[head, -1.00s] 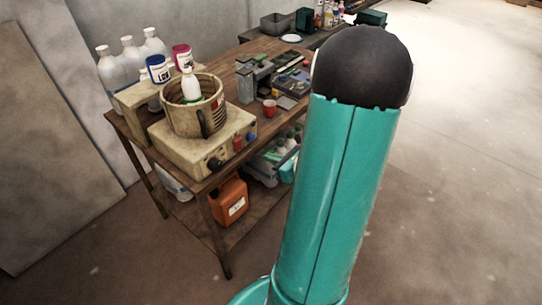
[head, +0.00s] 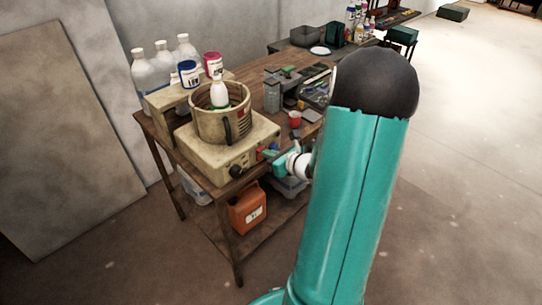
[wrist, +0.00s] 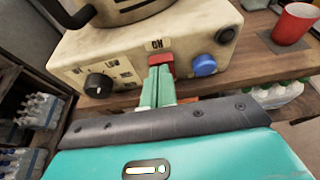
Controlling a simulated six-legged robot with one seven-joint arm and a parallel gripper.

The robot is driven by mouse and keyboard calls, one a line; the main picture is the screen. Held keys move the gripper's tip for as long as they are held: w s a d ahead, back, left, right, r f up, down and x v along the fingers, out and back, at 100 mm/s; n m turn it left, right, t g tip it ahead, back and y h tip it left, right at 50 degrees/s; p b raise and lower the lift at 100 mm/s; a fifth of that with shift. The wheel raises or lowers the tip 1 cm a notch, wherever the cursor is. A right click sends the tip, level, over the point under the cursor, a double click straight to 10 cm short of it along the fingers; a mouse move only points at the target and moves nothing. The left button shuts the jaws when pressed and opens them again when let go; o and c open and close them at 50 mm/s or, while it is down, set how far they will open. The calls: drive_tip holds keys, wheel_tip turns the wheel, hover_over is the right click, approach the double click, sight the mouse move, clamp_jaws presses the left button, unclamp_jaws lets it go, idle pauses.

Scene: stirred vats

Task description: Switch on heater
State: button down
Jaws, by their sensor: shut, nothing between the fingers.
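The heater (head: 215,162) is a beige box on the wooden table, with a beige pot (head: 212,125) on top holding a white bottle. In the wrist view its front panel (wrist: 125,70) shows a red switch (wrist: 161,60) under an "ON" label, a blue button (wrist: 203,65) to its right, and a black knob (wrist: 98,85) to its left. My gripper (wrist: 158,74) is shut and empty, its green fingertips just at the lower part of the red switch; whether they touch cannot be told. In the head view my gripper (head: 272,158) is at the heater's front right.
A red cup (head: 295,118) stands right of the heater on the table (head: 240,72). An orange canister (head: 247,208) is on the lower shelf. The floor at right is open.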

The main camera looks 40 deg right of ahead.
drive_tip(key=shift+w, duration=0.1)
drive_tip(key=shift+w+a+r+g, duration=0.15)
drive_tip(key=shift+w+r+g, duration=0.25)
drive_tip(key=shift+w+g, duration=0.15)
drive_tip(key=shift+g, duration=0.35)
drive_tip(key=shift+r, duration=0.1)
drive_tip(key=shift+r, duration=0.7)
drive_tip(key=shift+s, duration=0.1)
